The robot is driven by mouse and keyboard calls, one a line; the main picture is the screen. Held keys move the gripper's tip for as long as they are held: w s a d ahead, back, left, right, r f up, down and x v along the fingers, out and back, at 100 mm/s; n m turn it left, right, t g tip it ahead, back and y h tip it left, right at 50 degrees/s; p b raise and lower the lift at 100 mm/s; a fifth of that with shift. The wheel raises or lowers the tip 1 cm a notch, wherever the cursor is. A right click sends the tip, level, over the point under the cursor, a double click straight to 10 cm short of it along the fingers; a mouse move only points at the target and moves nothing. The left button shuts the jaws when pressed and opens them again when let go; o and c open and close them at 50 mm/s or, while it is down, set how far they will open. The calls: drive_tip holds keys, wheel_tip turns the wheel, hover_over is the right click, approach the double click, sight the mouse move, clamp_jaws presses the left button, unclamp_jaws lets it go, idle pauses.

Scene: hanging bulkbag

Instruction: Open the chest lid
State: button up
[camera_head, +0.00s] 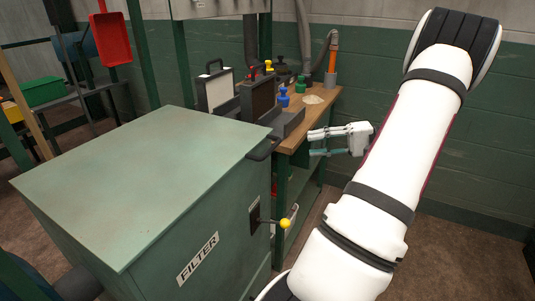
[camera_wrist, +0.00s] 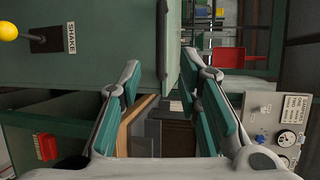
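The green chest labelled FILTER (camera_head: 145,190) fills the lower left of the head view, its flat lid (camera_head: 140,165) down. A dark handle (camera_head: 262,149) juts from the lid's right edge. In the wrist view the handle (camera_wrist: 161,45) is a dark bar beyond and roughly between the fingertips. My gripper (camera_head: 314,143) is open and empty, to the right of the handle and apart from it. Its teal-padded fingers (camera_wrist: 168,80) are spread in the wrist view.
A yellow-knobbed lever (camera_head: 284,223) sticks out of the chest's front. A panel with gauges (camera_wrist: 275,125) is at the wrist view's right. Floor is clear at the right.

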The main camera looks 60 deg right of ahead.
sight(275, 148)
drive_tip(key=b+x, duration=0.1)
drive_tip(key=x, duration=1.2)
drive_tip(key=shift+b, duration=0.35)
clamp_jaws()
